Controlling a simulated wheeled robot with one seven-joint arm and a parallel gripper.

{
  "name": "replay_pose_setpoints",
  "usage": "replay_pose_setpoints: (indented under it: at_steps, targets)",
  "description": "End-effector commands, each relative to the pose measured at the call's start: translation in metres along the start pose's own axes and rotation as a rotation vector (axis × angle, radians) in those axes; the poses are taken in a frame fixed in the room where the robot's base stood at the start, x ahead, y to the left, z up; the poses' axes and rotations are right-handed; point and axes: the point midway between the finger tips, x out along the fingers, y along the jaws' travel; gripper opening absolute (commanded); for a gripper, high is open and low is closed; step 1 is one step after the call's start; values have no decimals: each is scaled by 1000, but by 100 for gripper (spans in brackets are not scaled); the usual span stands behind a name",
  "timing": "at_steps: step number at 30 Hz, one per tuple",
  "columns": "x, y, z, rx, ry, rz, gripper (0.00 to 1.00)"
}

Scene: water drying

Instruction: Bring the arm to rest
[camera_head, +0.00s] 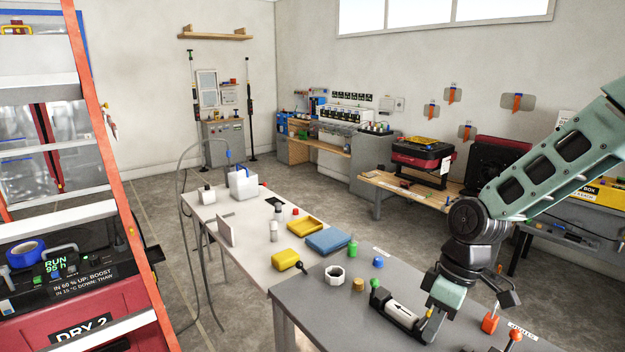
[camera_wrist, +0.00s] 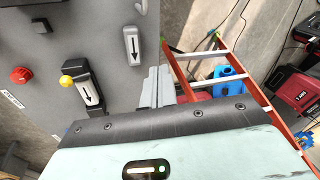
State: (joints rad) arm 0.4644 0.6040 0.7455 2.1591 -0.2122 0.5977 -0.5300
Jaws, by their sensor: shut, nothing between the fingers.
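My arm comes in from the right in the head view and bends down at a dark joint over the front grey table (camera_head: 330,290). My gripper (camera_wrist: 159,70) shows in the wrist view as two pale grey fingers side by side, shut with nothing between them. In the head view its fingertips cannot be made out. In the wrist view the fingers are near the edge of a grey surface. A grey arrow-marked device with a yellow knob (camera_wrist: 88,92) and a second arrow-marked piece (camera_wrist: 132,45) are to their left.
In the head view, an arrow-marked device (camera_head: 402,308) lies close to my wrist. An orange ladder (camera_head: 110,170) rises at left. A white table (camera_head: 205,208) holds trays. Open floor lies between tables and ladder.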

Motion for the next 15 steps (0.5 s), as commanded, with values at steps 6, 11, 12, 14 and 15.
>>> replay_pose_setpoints:
  at_steps: [6, 11, 12, 14, 15]
  targets:
    - [-7, -94, 8, 55, -117, 112, 0]
    - [-15, -153, 26, 122, -125, 187, 0]
    - [-17, -166, 31, 138, -119, 199, 0]
    - [-19, -182, 39, 162, -107, 215, 0]
    - [-21, -192, 44, 176, -97, 222, 0]
